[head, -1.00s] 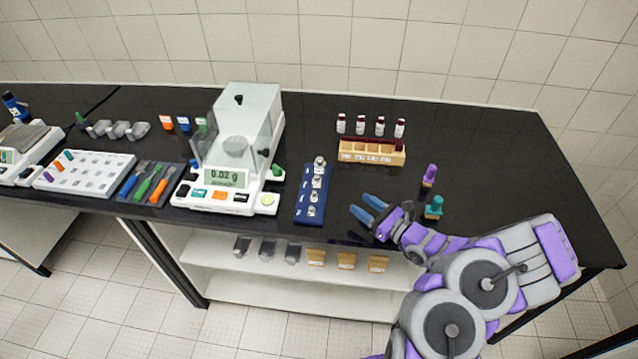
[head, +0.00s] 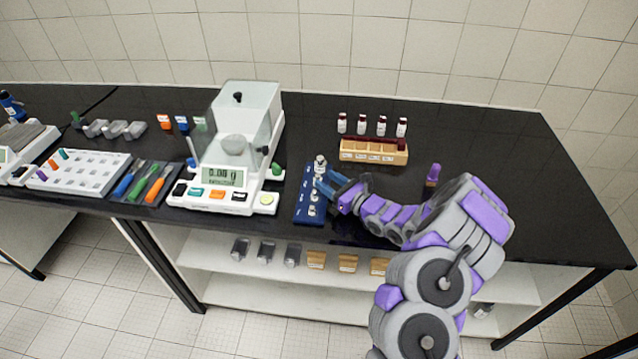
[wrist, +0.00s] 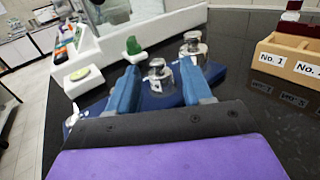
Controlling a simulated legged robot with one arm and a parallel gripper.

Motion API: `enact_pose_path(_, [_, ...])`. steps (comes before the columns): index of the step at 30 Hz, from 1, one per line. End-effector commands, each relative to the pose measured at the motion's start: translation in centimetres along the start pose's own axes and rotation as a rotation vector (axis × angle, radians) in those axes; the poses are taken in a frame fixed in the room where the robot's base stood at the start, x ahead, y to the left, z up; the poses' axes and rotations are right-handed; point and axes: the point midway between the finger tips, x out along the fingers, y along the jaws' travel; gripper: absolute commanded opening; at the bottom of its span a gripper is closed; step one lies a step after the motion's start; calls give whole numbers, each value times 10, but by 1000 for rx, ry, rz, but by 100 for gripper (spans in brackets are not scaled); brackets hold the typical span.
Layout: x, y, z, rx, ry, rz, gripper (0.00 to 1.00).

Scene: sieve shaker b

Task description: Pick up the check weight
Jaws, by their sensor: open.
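The metal check weights stand in a row on a blue tray (head: 301,208) at the middle of the bench. The rear weight (head: 320,162) is the largest in view. My gripper (head: 326,182) is open, its blue fingers reaching over the tray from the right, and partly hides the weights. In the wrist view, one knobbed weight (wrist: 158,72) appears between the two open fingers, near the tips; I cannot tell whether they touch it. A larger weight (wrist: 193,47) stands beyond the right fingertip.
A balance (head: 222,177) with glass shield stands just left of the tray. A wooden block (head: 373,151) with several red-capped vials behind it is to the right. A purple item (head: 433,174) stands near my arm. The far right bench is clear.

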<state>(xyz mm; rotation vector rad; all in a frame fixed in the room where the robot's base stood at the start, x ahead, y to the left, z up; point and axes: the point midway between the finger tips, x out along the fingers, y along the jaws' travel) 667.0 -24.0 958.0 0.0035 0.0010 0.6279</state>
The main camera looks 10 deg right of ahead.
Motion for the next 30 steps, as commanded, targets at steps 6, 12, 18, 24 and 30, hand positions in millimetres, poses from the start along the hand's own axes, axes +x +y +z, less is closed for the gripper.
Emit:
enact_pose_path(6, [25, 0, -2, -3, -1, 2, 50])
enact_pose_path(12, [27, -1, -1, 0, -2, 0, 50])
enact_pose_path(18, [27, -1, -1, 0, -2, 0, 38])
enact_pose_path(24, [27, 0, -1, 0, -2, 1, 19])
enact_pose_path(30, [27, 0, -2, 0, -2, 1, 0])
